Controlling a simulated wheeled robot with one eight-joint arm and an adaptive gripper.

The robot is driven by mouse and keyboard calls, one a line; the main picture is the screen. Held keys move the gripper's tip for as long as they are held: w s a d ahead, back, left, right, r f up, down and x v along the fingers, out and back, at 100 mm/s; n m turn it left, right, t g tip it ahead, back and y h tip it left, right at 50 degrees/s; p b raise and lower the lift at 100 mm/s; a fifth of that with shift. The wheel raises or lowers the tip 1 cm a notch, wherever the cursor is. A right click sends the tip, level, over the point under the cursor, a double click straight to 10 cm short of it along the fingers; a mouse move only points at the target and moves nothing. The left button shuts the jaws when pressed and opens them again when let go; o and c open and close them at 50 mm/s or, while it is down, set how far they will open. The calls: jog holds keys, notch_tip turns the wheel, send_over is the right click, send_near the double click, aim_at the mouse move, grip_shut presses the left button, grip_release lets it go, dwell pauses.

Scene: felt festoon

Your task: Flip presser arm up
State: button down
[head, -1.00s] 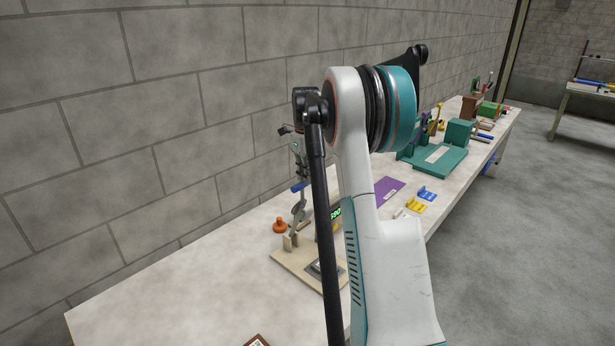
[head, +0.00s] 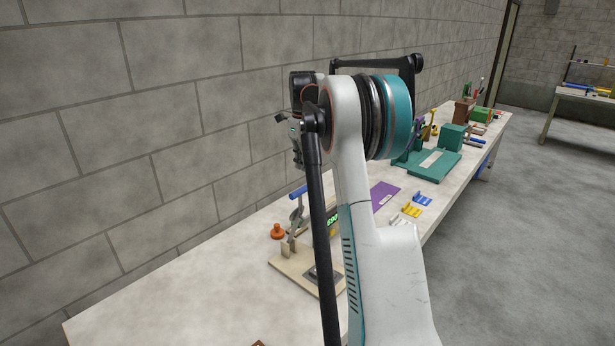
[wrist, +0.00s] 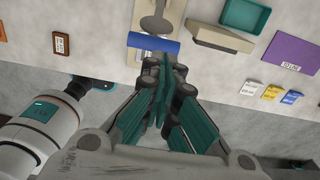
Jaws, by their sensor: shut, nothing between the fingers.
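The presser (head: 285,262) is a beige board on the bench in the head view, partly hidden behind my arm. Its grey presser arm (head: 297,216) stands raised, with a blue handle (head: 298,192) at its top. In the wrist view the blue handle (wrist: 153,43) lies just beyond the fingertips, with the grey arm (wrist: 156,22) behind it. My gripper (head: 298,166) is shut and empty above the handle, with a visible gap between them in the head view. It also shows in the wrist view (wrist: 164,68), its fingers together.
A purple mat (head: 383,195), small yellow (head: 411,210) and blue (head: 423,198) brackets and a green fixture (head: 430,166) lie farther along. The near bench is mostly clear; the block wall runs close behind.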

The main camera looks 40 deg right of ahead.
jog(key=shift+w+a+r, duration=0.1)
jog(key=shift+w+r, duration=0.25)
jog(key=shift+r, duration=0.3)
jog(key=shift+w+a+r, duration=0.1)
jog(key=shift+w+r, duration=0.2)
jog(key=shift+r, duration=0.3)
